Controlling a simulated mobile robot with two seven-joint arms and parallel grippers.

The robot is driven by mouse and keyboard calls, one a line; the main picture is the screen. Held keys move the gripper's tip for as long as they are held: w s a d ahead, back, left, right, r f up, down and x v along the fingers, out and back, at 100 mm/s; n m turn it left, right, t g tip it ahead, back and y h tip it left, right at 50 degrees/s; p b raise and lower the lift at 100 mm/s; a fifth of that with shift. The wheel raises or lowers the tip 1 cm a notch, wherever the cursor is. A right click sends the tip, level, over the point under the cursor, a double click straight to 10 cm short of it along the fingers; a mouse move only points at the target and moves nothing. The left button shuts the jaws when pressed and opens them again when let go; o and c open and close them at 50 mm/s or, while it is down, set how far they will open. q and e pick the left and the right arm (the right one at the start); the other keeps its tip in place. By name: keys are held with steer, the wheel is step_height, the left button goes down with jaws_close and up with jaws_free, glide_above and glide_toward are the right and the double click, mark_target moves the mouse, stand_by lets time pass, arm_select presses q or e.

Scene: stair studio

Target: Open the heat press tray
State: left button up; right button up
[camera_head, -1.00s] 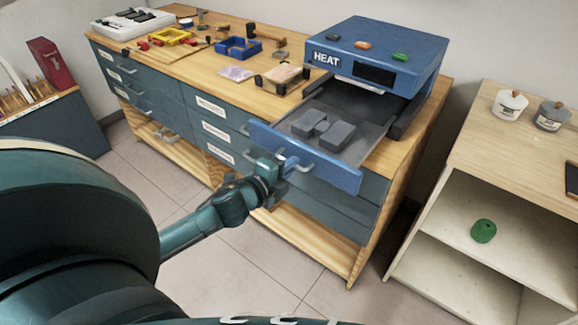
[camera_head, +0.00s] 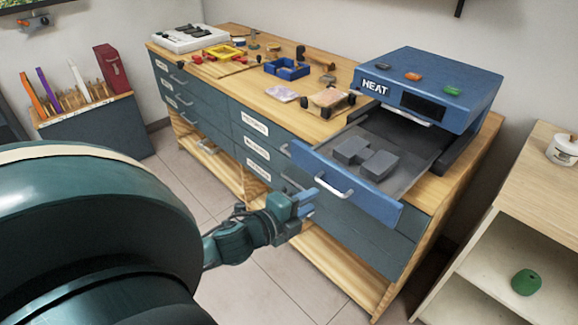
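The blue heat press (camera_head: 425,88) labelled HEAT stands on the right end of the wooden bench. Its tray (camera_head: 408,178) is pulled out toward me, with a blue front panel (camera_head: 365,200) and a pale curved handle (camera_head: 333,187). Grey blocks (camera_head: 378,165) lie in the tray. My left gripper (camera_head: 308,200) is just in front of and below the left part of the panel, apart from the handle. Its fingers look spread with nothing between them. My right gripper is not in view.
The wooden bench top (camera_head: 235,82) holds a blue tray (camera_head: 287,68), a yellow frame (camera_head: 222,51) and small tools left of the press. Drawers (camera_head: 256,150) line its front. A shelf unit (camera_head: 530,215) stands at the right. The floor in front is clear.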

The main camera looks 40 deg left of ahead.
arm_select(q)
steer(key=v, duration=0.5)
steer(key=shift+s+r, duration=0.1)
steer(key=shift+s, duration=0.3)
steer(key=s+d+f+n+g+h, duration=0.1)
steer(key=s+d+f+n+g, duration=0.1)
steer(key=d+f+n, duration=0.5)
steer(key=s+d+f+n+g+h, duration=0.1)
steer(key=s+d+f+n+g, duration=0.2)
steer(key=d+f+n, duration=0.4)
steer(key=s+d+n+p, duration=0.1)
steer(key=d, duration=0.1)
steer(key=shift+d+f+n, duration=0.15)
steer(key=shift+d+n, duration=0.15)
steer(key=shift+n, duration=0.1)
steer(key=shift+s, duration=0.1)
